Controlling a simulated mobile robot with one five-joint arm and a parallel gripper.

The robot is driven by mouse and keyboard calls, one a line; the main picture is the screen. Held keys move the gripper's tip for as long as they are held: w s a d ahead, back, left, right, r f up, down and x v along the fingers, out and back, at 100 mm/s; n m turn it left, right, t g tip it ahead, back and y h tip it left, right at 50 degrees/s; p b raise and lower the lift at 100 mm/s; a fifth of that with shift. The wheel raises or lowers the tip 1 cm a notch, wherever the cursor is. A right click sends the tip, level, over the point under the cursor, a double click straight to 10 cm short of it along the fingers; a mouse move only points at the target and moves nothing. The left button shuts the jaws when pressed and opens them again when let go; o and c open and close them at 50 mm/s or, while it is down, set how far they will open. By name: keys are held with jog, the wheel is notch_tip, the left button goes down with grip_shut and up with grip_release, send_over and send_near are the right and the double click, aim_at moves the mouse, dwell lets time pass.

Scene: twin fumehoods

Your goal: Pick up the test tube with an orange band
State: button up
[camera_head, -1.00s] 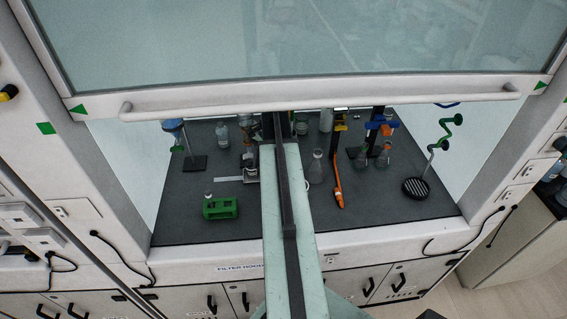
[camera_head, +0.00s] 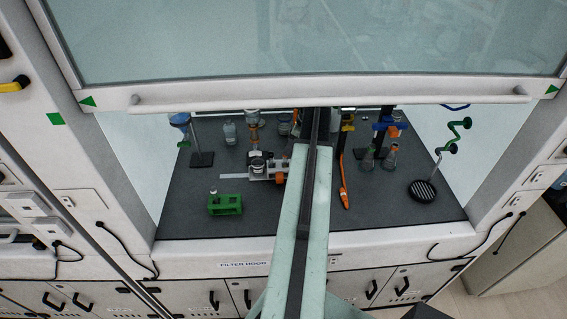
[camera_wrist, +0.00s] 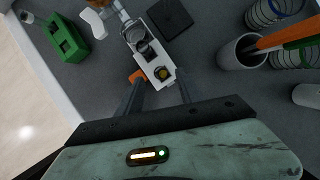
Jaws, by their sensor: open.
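I cannot make out for certain a test tube with an orange band. A green rack (camera_head: 224,204) stands at the front left of the hood floor, with one small white-topped item at its left end. The rack also shows at the upper left of the wrist view (camera_wrist: 66,40). My gripper (camera_wrist: 160,84) is open, its two dark fingers apart near a white bracket (camera_wrist: 153,58) with a yellow-centred round part. A small orange part (camera_wrist: 137,76) sits by the left fingertip. My arm hides part of the hood floor in the head view.
A grey cup with an orange-handled tool (camera_wrist: 288,38) stands right of my gripper in the wrist view. A bottle (camera_head: 229,133), flasks (camera_head: 390,158), a black round stand (camera_head: 422,190) and an orange tool (camera_head: 344,185) surround the arm. The raised sash bar (camera_head: 330,105) crosses above.

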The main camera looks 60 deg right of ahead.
aim_at(285, 157)
jog(key=b+x, duration=0.4)
jog(key=x, duration=0.1)
jog(key=s+b+x, duration=0.1)
jog(key=b+x, duration=0.1)
jog(key=shift+w+d+f+b, duration=0.2)
jog(key=shift+f+b, duration=0.2)
jog(key=shift+f, duration=0.1)
jog(key=shift+r, duration=0.2)
grip_shut()
